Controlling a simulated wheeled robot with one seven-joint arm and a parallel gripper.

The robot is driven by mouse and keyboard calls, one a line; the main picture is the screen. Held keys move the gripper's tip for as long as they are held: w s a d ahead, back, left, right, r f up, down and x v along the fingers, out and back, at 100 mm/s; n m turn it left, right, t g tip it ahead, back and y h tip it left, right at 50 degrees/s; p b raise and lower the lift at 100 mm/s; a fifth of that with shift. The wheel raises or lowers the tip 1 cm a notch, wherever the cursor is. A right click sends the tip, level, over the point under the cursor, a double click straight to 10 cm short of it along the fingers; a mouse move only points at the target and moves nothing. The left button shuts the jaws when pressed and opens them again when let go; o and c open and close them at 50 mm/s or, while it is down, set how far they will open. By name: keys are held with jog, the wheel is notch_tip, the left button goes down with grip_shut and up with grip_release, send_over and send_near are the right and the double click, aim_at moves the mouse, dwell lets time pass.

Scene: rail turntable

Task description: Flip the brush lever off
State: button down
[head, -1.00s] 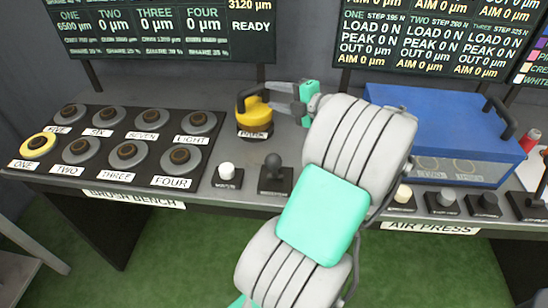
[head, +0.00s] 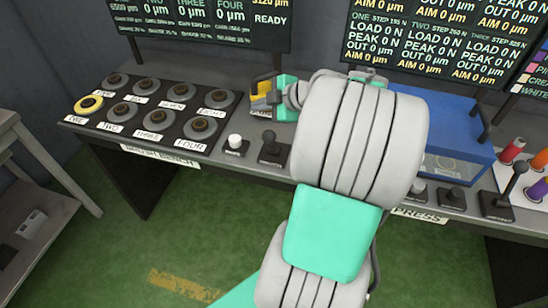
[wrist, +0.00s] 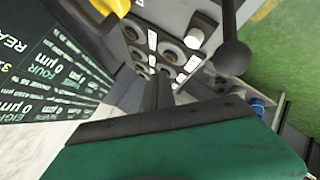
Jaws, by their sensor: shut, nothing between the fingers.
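The brush bench panel (head: 180,150) is at the left of the long console. Its black ball-topped lever (head: 270,148) stands upright right of a white button. In the wrist view the lever's ball (wrist: 233,57) is large and close, at the upper right. A yellow switch (head: 262,91) with a dark handle is behind it; its yellow part (wrist: 112,5) shows at the wrist view's top edge. Which of these is the brush lever I cannot read. My gripper (head: 284,106) is beside the yellow switch, partly behind my arm. It is shut and empty.
Several round knobs (head: 150,118) fill the panel's left; one has a yellow ring. The white button (head: 234,141) is close to the ball lever. A blue box (head: 455,135) stands on the right. Screens (head: 200,22) rise behind. Green floor (head: 210,225) is open in front.

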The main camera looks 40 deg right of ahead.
jog(key=s+a+f+m+g, duration=0.3)
jog(key=a+m, duration=0.1)
jog(key=a, duration=0.4)
jog(key=s+a+f+m+g, duration=0.3)
jog(key=s+a, duration=0.1)
jog(key=a, duration=0.5)
jog(key=s+a+f+m+g+h+b, duration=0.2)
jog(key=s+f+m+b, duration=0.4)
jog(key=s+f+b, duration=0.3)
notch_tip(320, 180, down, 2)
jog(key=shift+s+a+f+m+h+b, duration=0.3)
jog(key=shift+a+h+b, duration=0.2)
jog(key=shift+a, duration=0.55)
jog(key=shift+s, duration=0.1)
